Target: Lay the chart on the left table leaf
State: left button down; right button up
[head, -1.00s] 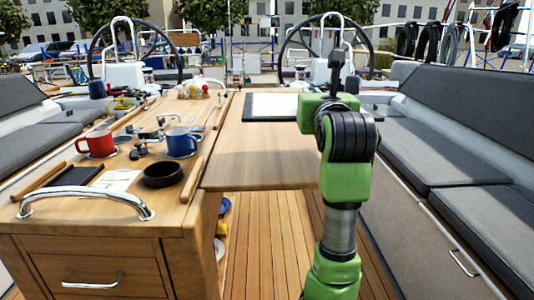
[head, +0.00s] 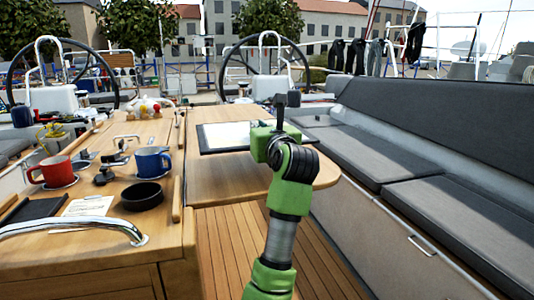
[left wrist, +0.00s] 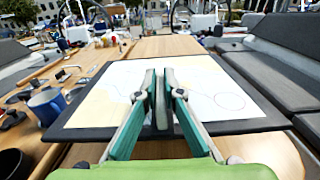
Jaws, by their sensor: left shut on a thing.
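The chart (head: 224,134) is a white sheet with faint lines and a red circle, on a dark flat board. It is level over the far part of the wooden table leaf (head: 222,183), right of the console. It also shows large in the left wrist view (left wrist: 100,104). I cannot tell whether the board touches the leaf. My left gripper (left wrist: 162,90) is shut on the board's near edge, its fingers pointing away over the sheet. In the head view my wrist hides the fingers and the chart's right part. My right gripper is not in view.
The console (head: 110,235) on the left holds a red mug (head: 56,171), a blue mug (head: 153,161), a black bowl (head: 142,196) and other small things. Grey bench seats (head: 440,200) line the right side. Bare deck shows below the leaf.

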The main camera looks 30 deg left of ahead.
pick_arm(q)
jog(key=w+f, duration=0.1)
jog(key=f, duration=0.1)
jog(key=w+f, duration=0.2)
jog(key=shift+d, duration=0.15)
jog(key=f, duration=0.3)
jog(key=shift+w+f+b, duration=0.3)
jog(key=shift+f+b, duration=0.05)
jog(key=shift+b, duration=0.05)
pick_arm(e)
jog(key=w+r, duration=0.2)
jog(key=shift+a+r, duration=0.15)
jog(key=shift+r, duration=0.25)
pick_arm(q)
jog(key=shift+f, duration=0.35)
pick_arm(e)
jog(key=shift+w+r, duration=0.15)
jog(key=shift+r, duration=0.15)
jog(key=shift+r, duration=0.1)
